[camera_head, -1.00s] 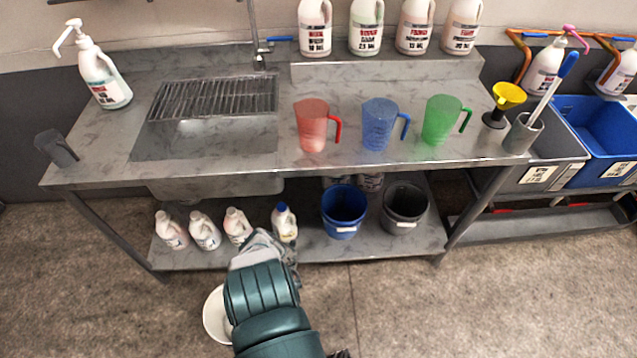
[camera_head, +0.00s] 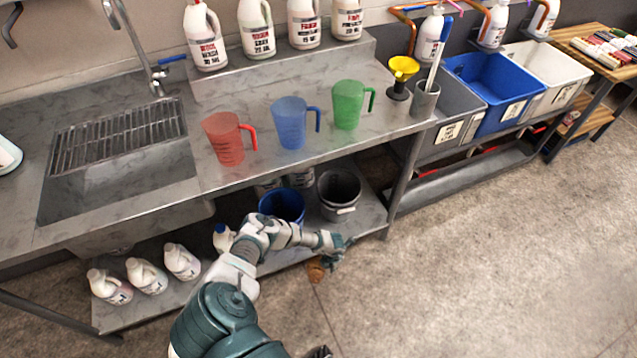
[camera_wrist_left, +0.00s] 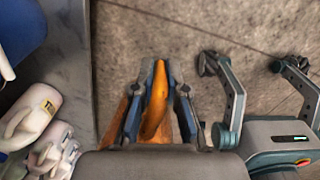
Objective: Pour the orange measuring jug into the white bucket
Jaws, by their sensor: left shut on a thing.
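My left gripper (camera_head: 325,250) is low in front of the bench's lower shelf. It is shut on the orange measuring jug (camera_head: 315,271), of which only a small part shows below the fingers. In the left wrist view the jug (camera_wrist_left: 156,112) sits between the two fingers (camera_wrist_left: 157,95); its mouth and contents cannot be made out. My right gripper (camera_wrist_left: 246,68) shows at the right of that view, its fingers spread and empty. The white bucket does not show in either view now.
Red (camera_head: 226,140), blue (camera_head: 290,122) and green (camera_head: 347,104) jugs stand on the steel bench (camera_head: 235,178). A blue bucket (camera_head: 283,205), a dark bucket (camera_head: 338,194) and white bottles (camera_head: 146,276) stand on the shelf below. The floor at right (camera_head: 470,270) is clear.

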